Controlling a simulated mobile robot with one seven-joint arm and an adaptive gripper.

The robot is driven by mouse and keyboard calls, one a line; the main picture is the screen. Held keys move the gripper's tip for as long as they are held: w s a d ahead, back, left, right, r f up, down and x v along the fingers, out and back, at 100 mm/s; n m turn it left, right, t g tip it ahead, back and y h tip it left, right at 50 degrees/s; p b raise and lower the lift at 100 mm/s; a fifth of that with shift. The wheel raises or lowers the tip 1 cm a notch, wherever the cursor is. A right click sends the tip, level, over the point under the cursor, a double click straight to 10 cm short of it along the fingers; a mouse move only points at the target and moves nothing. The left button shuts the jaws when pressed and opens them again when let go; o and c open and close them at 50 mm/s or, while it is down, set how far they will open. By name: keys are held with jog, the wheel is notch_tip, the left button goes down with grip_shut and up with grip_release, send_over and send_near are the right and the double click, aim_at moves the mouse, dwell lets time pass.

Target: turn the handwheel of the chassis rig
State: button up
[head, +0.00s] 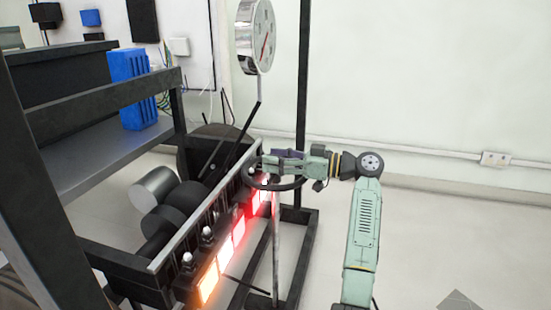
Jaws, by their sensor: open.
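The handwheel (285,187) shows as a dark, thin ring seen at a slant, at the right end of the chassis rig. A thin grey post stands below it. My gripper (270,162) reaches in from the right at the end of my pale green arm. It is open and lies over the far side of the wheel in the picture. I cannot tell whether its fingers touch the rim, and they hide part of the wheel.
A rail with glowing red and orange panels (225,255) runs along the rig's front. A round gauge (263,38) stands above it on a dark rod. A blue box (133,88) sits on the left shelf. A black upright (303,100) stands behind.

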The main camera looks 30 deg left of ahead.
jog(key=v, duration=1.1)
jog(key=shift+d, duration=0.4)
